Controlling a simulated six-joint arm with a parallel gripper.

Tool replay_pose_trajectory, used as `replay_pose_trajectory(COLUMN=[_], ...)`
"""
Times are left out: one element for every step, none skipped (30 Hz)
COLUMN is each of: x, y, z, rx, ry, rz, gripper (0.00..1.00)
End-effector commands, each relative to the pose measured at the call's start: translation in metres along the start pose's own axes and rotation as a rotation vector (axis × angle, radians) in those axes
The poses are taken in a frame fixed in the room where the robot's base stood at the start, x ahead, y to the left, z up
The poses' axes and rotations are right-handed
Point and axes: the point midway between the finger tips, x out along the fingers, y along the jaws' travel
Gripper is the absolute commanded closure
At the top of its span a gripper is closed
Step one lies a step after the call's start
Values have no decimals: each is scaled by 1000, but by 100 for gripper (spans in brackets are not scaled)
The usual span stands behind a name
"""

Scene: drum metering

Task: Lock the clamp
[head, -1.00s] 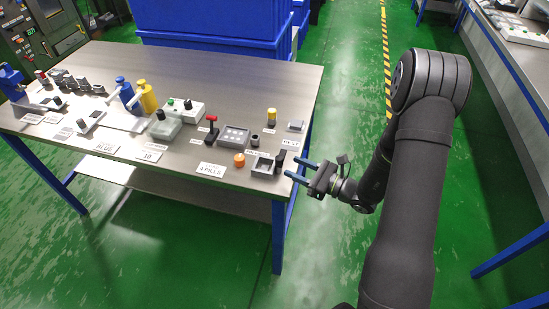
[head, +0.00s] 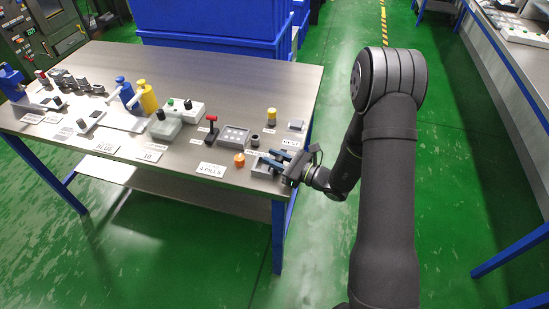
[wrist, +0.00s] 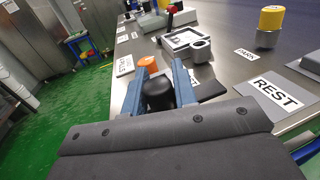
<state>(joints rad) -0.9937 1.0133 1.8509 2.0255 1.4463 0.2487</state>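A black, round-topped upright piece (wrist: 158,94) stands at the table's near right corner and may be the clamp's handle; I cannot tell for sure. In the head view it is mostly hidden by my gripper (head: 276,160), beside a small grey box (head: 259,172). In the wrist view my gripper's two blue fingers (wrist: 160,88) are apart, one on each side of the black piece. I cannot tell whether they touch it. A red-topped lever on a dark base (head: 211,130) stands further left.
An orange piece (head: 239,160), a grey tray (head: 234,137) and a small dark ring (head: 255,140) stand close by. A yellow-capped piece (head: 271,116) stands behind. A REST card (wrist: 279,91) lies to the right. The floor (head: 330,220) beyond the table edge is clear.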

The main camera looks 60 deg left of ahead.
Motion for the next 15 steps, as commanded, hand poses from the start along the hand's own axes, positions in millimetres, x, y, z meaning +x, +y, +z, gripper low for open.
replay_pose_trajectory(x=[0,0,0,0,0,0,0,0,0,0,0,0,0,0,0], y=[0,0,0,0,0,0,0,0,0,0,0,0,0,0,0], z=[0,0,0,0,0,0,0,0,0,0,0,0,0,0,0], rx=[0,0,0,0,0,0,0,0,0,0,0,0,-1,-2,-2], ry=[0,0,0,0,0,0,0,0,0,0,0,0,-1,-1,-1], rz=[0,0,0,0,0,1,2,3,8,12,18,27,36,47,63], gripper=[85,91,98,100,100,100,100,100,100,100,100,100,100,100,100])
